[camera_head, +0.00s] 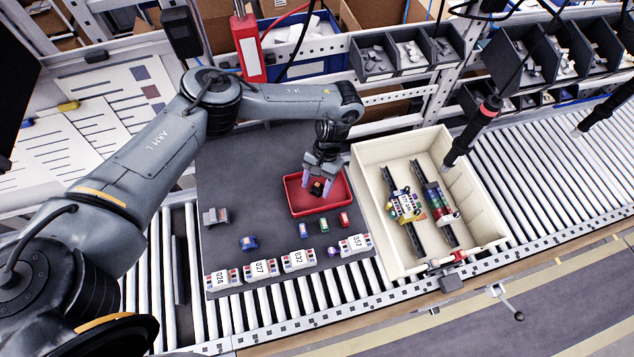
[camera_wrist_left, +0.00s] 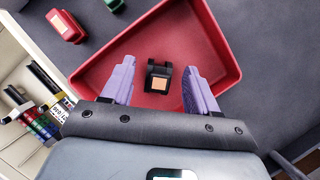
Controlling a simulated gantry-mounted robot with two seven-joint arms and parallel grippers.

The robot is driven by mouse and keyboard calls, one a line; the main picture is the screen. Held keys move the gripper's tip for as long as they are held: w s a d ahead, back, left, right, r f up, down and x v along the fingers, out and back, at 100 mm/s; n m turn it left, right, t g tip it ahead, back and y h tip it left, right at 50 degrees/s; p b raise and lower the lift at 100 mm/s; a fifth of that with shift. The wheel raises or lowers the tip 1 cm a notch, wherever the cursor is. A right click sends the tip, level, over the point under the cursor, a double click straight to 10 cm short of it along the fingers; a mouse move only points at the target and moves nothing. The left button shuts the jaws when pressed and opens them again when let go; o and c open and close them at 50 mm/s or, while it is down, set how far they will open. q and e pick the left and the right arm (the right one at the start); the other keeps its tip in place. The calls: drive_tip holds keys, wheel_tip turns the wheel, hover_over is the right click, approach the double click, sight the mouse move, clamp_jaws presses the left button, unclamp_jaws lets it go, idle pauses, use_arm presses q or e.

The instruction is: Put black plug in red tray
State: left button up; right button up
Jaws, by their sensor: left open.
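The black plug (camera_head: 317,187) is a small dark block with an orange-tan square on top. It lies in the red tray (camera_head: 292,194) on the dark mat. The left wrist view shows the plug (camera_wrist_left: 159,78) on the floor of the tray (camera_wrist_left: 222,40), within its walls. My left gripper (camera_head: 318,185) reaches down into the tray from above. Its two purple fingers (camera_wrist_left: 159,68) stand open on either side of the plug, with a visible gap on each side. My right gripper is not in view.
Red (camera_head: 345,219), green (camera_head: 323,225) and blue (camera_head: 303,230) plugs lie in front of the tray. Several numbered white blocks (camera_head: 298,260) line the mat's front edge. A cream crate (camera_head: 480,215) with rail-mounted parts stands to the right. A black hanging tool (camera_head: 470,132) is above it.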

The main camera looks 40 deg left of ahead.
use_arm(q)
drive_tip(key=d+v, duration=0.1)
drive_tip(key=v, duration=0.9)
drive_tip(key=shift+w+a+r, duration=0.25)
drive_tip(key=shift+a+r, duration=0.1)
drive_tip(key=shift+a, duration=0.15)
